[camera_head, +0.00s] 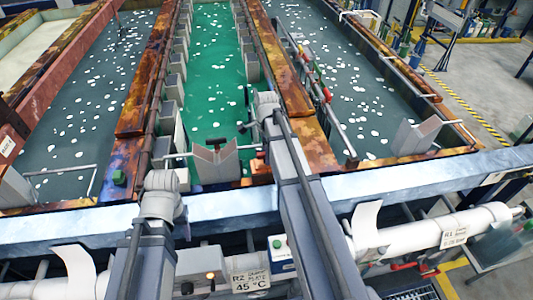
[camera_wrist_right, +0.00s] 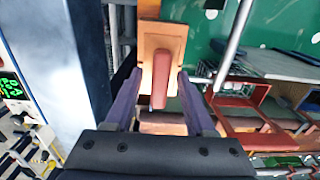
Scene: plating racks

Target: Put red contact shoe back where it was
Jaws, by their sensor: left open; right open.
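The red contact shoe (camera_wrist_right: 160,82) shows in the right wrist view as a red bar handle on a copper-orange block. My right gripper (camera_wrist_right: 162,92) is open, with a purple finger on each side of the handle. I cannot tell whether the fingers touch it. In the head view a small red piece (camera_head: 259,155) shows beside my right arm, which hides part of this area. It sits near a grey V-shaped saddle (camera_head: 214,164) with a dark piece on top. My left gripper (camera_head: 161,181) is over the front rim at left, with its fingers hard to make out.
A pale blue front beam (camera_head: 410,179) runs across below the tanks. A green bath (camera_head: 215,60) lies between rusty rails, with grey-blue baths on both sides. A white pipe labelled R1 (camera_head: 440,232) is at right. A 45 °C control box (camera_head: 215,270) stands in front.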

